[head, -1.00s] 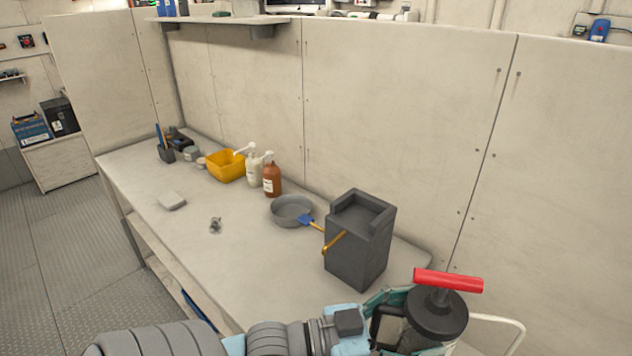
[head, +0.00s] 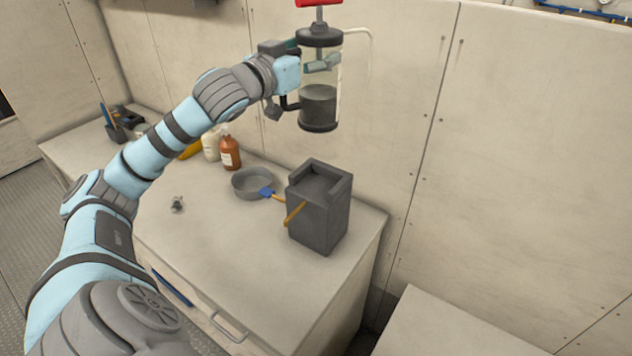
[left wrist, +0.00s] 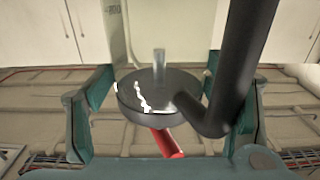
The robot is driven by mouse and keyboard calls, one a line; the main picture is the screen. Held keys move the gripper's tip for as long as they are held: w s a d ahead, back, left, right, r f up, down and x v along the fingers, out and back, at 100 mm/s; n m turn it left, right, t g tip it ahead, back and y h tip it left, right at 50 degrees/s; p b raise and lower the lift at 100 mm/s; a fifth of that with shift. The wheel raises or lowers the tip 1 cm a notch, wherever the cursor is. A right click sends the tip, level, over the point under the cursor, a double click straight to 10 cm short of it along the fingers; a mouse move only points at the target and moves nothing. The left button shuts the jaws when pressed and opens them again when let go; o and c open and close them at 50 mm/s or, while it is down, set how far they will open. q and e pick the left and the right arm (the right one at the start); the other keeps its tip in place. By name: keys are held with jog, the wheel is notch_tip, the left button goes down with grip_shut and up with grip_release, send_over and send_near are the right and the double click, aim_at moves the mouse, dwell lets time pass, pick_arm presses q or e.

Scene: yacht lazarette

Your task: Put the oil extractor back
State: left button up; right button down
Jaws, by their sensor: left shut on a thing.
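The oil extractor (head: 319,104) has a clear cylinder with a dark lower part, black cap and base, a red handle on top and a thin pale tube at its right. My left gripper (head: 320,65) is shut on its upper body and holds it upright in the air, above and behind the dark grey block stand (head: 318,215) in the picture. In the left wrist view the extractor's black round part (left wrist: 145,95), a black pipe and the red handle show between the teal fingers. My right gripper is out of view.
A grey pan (head: 252,184) and a blue-ended tool with an orange handle (head: 294,213) lie beside the stand. Brown (head: 230,152) and white (head: 210,145) bottles stand further left. A small metal part (head: 177,204) lies on the bench. The bench front is mostly clear.

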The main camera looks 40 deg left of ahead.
pick_arm(q)
jog(key=b, duration=0.5)
send_over(305, 127)
jog(key=w, duration=0.2)
jog(key=f, duration=0.9)
jog(key=shift+s+f, duration=0.25)
jog(key=shift+f, duration=0.05)
notch_tip(305, 127, down, 5)
jog(key=shift+w+a+f+b, duration=0.15)
jog(key=shift+f+b, duration=0.05)
jog(key=shift+b, duration=0.4)
notch_tip(305, 127, down, 4)
jog(key=shift+f, duration=0.15)
jog(key=o, duration=2)
jog(key=shift+d, duration=0.2)
